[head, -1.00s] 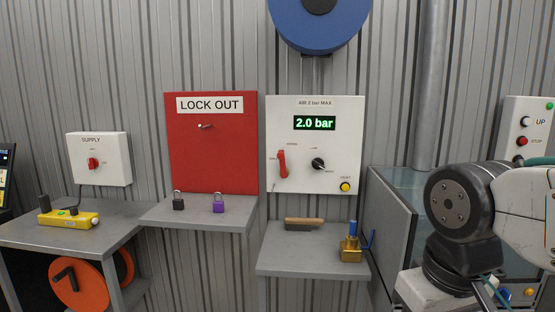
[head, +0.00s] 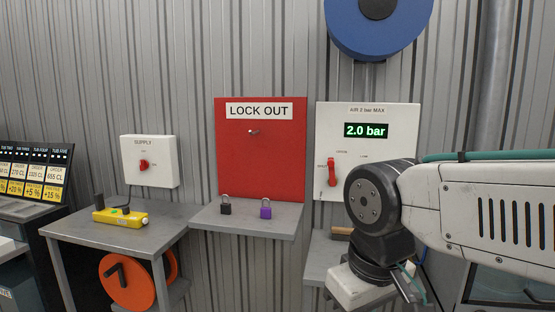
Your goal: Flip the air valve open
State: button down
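The air panel (head: 390,122) is a white box on the wall with a green display (head: 367,130) reading 2.0 bar. Its red valve lever (head: 332,174) stands close to upright at the panel's lower left; the small labels beside it are too small to read surely. My arm covers the panel's lower right, hiding the black knob and yellow button. My arm's dark joint is just right of the lever in the picture; whether they are close in depth I cannot tell.
A red LOCK OUT board (head: 262,160) hangs left of the panel, above a shelf (head: 250,220) with a black padlock (head: 225,206) and a purple padlock (head: 265,208). Further left are the supply switch box (head: 150,160) and a yellow remote (head: 120,216) on a grey table (head: 170,225).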

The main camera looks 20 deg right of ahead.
aim_at(331, 162)
jog(key=z, duration=0.05)
jog(key=i, duration=1)
jog(key=z, duration=0.45)
